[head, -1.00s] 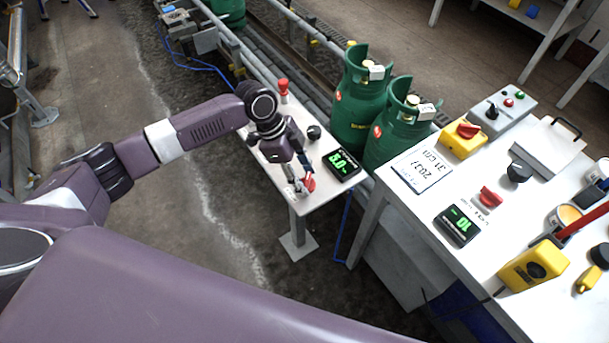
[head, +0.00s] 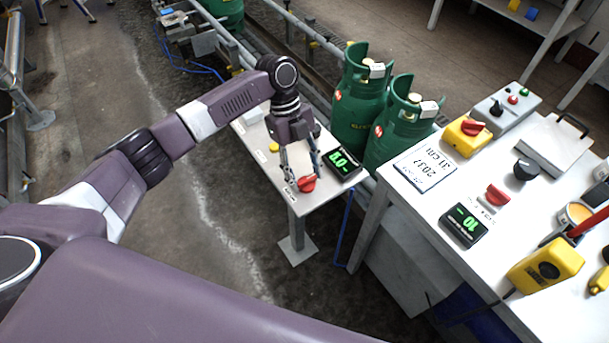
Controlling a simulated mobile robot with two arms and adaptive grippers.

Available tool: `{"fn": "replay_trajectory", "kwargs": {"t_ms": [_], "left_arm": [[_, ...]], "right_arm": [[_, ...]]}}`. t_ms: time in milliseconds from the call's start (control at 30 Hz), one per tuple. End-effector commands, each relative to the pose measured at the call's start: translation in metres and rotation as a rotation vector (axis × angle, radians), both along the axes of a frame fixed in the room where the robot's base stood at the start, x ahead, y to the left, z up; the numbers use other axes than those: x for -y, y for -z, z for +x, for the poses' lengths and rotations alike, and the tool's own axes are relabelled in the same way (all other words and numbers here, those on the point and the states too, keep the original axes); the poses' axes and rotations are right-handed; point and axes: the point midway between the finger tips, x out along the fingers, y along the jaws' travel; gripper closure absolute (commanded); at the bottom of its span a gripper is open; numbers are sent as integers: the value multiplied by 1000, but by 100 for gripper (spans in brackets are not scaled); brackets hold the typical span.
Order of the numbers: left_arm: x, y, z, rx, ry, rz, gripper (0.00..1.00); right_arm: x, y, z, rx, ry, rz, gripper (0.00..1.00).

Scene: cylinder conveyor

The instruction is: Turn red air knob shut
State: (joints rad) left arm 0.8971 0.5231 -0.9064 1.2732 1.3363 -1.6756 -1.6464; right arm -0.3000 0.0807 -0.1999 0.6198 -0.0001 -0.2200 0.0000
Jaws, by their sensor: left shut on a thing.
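A red knob (head: 306,185) sits near the front edge of the small white table (head: 262,165), beside a black display (head: 341,161) with green digits. My left gripper (head: 303,178) points down over this knob and is shut on it, with its fingers at the knob's sides. The fingers hide part of the knob, so its exact angle is hard to tell. My right gripper is not in view.
Two green gas cylinders (head: 357,105) stand on the conveyor behind the small table. The larger white table (head: 410,203) at right holds another red knob (head: 497,195), a second display (head: 463,226) and a yellow box with a red switch (head: 468,136). Floor at left is clear.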

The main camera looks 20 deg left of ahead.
Motion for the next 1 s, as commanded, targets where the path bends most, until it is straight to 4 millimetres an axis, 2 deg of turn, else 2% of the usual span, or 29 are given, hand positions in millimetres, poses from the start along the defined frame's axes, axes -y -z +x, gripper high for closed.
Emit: {"fn": "replay_trajectory", "kwargs": {"t_ms": [600,633,700,767,1000], "left_arm": [[0,0,0,2,40,0,81],[0,0,0,2,40,0,54],[0,0,0,2,40,0,46],[0,0,0,1,39,0,39],[0,0,0,1,37,1,39]], "right_arm": [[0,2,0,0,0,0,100],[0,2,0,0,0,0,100],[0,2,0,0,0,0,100],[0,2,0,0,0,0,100],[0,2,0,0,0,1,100]]}}
